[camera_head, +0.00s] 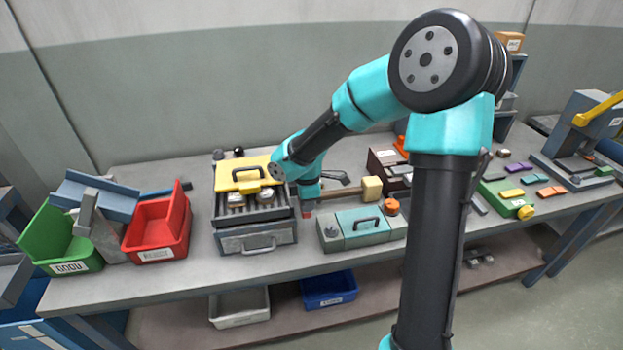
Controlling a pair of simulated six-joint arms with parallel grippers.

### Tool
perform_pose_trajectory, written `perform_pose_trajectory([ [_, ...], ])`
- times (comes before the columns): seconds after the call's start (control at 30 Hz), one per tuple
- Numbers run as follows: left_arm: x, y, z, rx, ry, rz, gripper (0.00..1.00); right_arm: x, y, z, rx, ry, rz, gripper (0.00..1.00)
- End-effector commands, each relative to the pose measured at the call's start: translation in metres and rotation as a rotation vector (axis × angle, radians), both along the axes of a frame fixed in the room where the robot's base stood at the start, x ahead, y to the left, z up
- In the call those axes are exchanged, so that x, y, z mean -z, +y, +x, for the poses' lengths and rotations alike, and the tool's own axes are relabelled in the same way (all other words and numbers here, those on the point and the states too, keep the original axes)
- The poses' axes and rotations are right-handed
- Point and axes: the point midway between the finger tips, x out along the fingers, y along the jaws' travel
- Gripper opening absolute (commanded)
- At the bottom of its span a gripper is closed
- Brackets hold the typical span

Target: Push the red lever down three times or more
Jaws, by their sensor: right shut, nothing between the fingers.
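The grey preheat box (250,243) stands on the workbench left of centre, with a yellow handled lid (240,174) at its top back and metal pieces (236,200) on its slatted top. A small red part (307,214), which looks like the red lever's end, shows at the box's right side. My right gripper (308,198) points down just above this red part. It is shut and empty. I cannot tell whether it touches the red part. The rest of the lever is hidden or too small to make out. My left gripper is not in view.
A teal-topped case (358,226) stands close right of my gripper, with a wooden-handled mallet (371,188) behind it. A red bin (157,228) and a green bin (62,246) stand left. My right arm hides part of the bench.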

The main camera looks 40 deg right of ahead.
Motion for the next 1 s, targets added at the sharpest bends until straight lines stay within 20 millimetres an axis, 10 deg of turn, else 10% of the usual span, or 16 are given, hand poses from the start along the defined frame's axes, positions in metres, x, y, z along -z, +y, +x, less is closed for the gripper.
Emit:
perform_pose_trajectory([
  [0.57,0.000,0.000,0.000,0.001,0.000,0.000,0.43,0.003,0.003,-0.005,0.001,0.017,0.007,0.00],
  [1.0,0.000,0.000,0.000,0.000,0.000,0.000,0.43,-0.073,0.007,-0.012,0.000,-0.005,0.001,0.00],
])
